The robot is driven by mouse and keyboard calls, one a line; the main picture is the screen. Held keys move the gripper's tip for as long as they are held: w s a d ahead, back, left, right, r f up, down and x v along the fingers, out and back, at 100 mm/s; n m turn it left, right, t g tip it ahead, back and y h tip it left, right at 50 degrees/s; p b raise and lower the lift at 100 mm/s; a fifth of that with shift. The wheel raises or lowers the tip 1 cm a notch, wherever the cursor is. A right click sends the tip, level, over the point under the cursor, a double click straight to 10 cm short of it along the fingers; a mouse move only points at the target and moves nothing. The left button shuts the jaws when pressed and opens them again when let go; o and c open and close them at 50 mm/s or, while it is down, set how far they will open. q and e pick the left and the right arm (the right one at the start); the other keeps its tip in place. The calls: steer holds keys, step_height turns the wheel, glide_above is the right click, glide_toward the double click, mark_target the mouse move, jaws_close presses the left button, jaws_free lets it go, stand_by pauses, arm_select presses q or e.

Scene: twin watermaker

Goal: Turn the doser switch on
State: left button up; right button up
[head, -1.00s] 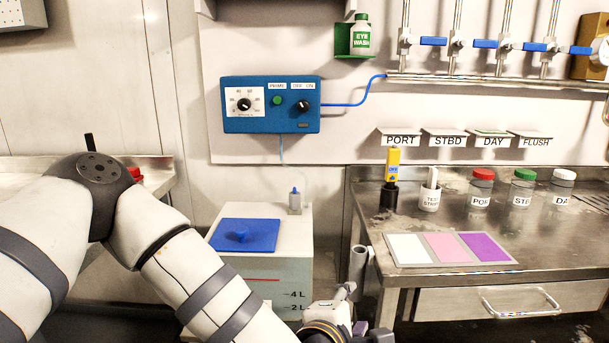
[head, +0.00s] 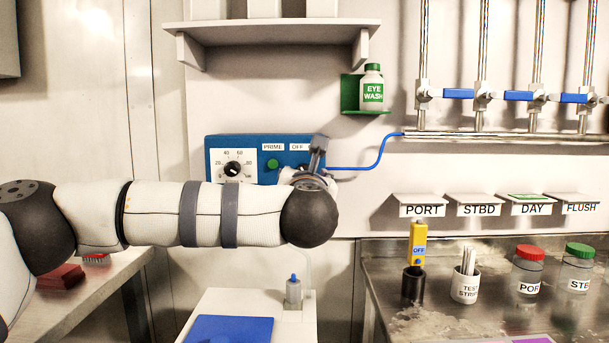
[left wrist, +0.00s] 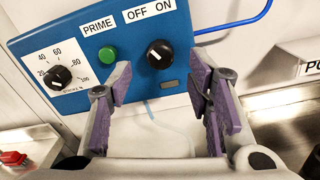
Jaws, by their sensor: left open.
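The blue doser box (head: 264,177) hangs on the back wall. In the left wrist view the same box (left wrist: 140,85) shows its black doser switch (left wrist: 160,53) under the OFF and ON labels, its white mark on the left, OFF side. A green PRIME button (left wrist: 107,55) and a numbered dial (left wrist: 58,76) are left of it. My left gripper (head: 318,152) is raised in front of the box's right end and hides the switch in the head view. In the left wrist view my left gripper (left wrist: 160,88) is open and empty, its purple-padded fingers apart below and either side of the switch.
A white shelf (head: 280,37) and the eye wash bottle (head: 373,88) are above. A blue tube (head: 385,150) leaves the box to the right. A white tank (head: 305,325) with a blue lid (head: 230,330) stands below; a metal bench (head: 390,285) with jars is at right.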

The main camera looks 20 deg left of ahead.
mark_target(304, 169)
arm_select(q)
steer(key=x, duration=0.4)
steer(key=shift+w, duration=0.15)
jaws_close()
steer(key=shift+r, duration=0.1)
steer(key=shift+r+m+p, duration=0.3)
steer(key=shift+m+p, duration=0.35)
steer(key=shift+m, duration=0.45)
steer(key=m+p, duration=0.1)
steer(key=m, duration=0.2)
steer(key=shift+m+p, duration=0.3)
steer(key=shift+f+m+p, duration=0.2)
steer(key=shift+m+p, duration=0.05)
steer(key=shift+m, duration=1.25)
steer(key=shift+f+m+p, duration=0.2)
steer(key=shift+m+p, duration=0.05)
steer(key=shift+m, duration=1.25)
arm_select(e)
steer(key=w+r+t, duration=0.2)
steer(key=w+r, duration=0.3)
arm_select(q)
steer(key=shift+m, duration=0.3)
arm_select(e)
steer(key=shift+w, duration=0.1)
